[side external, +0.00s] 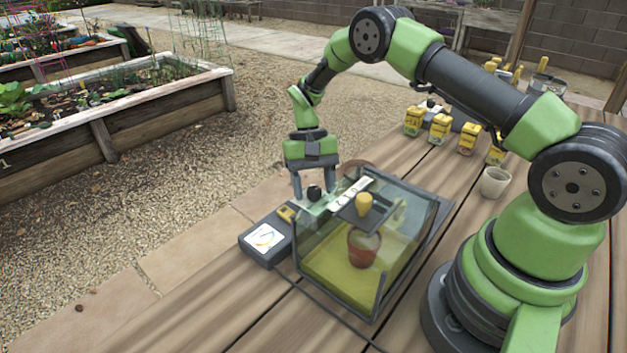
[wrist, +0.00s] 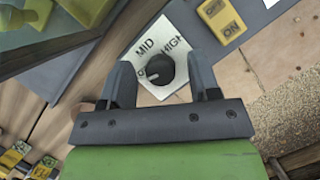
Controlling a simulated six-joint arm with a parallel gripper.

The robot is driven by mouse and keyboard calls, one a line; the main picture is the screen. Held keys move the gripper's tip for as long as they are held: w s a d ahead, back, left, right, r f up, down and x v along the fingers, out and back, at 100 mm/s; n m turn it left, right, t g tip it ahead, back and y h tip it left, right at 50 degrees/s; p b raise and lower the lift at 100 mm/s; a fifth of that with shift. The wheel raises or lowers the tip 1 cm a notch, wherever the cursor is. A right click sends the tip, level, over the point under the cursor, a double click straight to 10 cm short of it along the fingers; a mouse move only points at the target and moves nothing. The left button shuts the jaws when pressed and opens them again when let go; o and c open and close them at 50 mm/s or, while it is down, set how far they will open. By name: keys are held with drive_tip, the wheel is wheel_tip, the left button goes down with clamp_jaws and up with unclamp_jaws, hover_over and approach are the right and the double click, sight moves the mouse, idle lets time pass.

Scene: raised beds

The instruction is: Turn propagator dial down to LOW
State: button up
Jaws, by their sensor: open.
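The black dial knob (wrist: 160,69) sits on a pale plate (wrist: 185,30) marked MID and HIGH in the wrist view. A third label left of the knob is partly covered. A pale mark on the knob's lower left side points toward that label. The knob also shows in the side view (side external: 314,192), at the propagator's far left corner. My gripper (wrist: 163,85) is open, with one finger on each side of the knob. I cannot tell whether either finger touches it. The glass propagator (side external: 345,270) stands on the wooden table; its fingertips-side wall is close to my gripper.
A yellow OFF/ON switch (wrist: 222,17) is beside the dial plate. A white-faced meter (side external: 264,238) sits at the propagator's front left. A terracotta pot (side external: 362,252) is inside the glass. Yellow boxes (side external: 439,128) and a pale cup (side external: 494,182) stand behind. A cable crosses the table.

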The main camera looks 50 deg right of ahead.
drive_tip(key=v, duration=1)
drive_tip(key=s+a+r+n+t+h, duration=0.1)
drive_tip(key=s+a+r+t, duration=0.15)
drive_tip(key=r, duration=0.55)
drive_tip(key=s+a+r+n+t, duration=0.15)
drive_tip(key=s+r, duration=0.25)
drive_tip(key=r, duration=0.4)
drive_tip(key=s+a+r+t, duration=0.1)
drive_tip(key=s+a+t, duration=0.1)
drive_tip(key=s, duration=0.6)
drive_tip(key=s+a+r+t, duration=0.1)
drive_tip(key=s+a+t, duration=0.1)
drive_tip(key=s+t, duration=0.3)
drive_tip(key=s, duration=0.4)
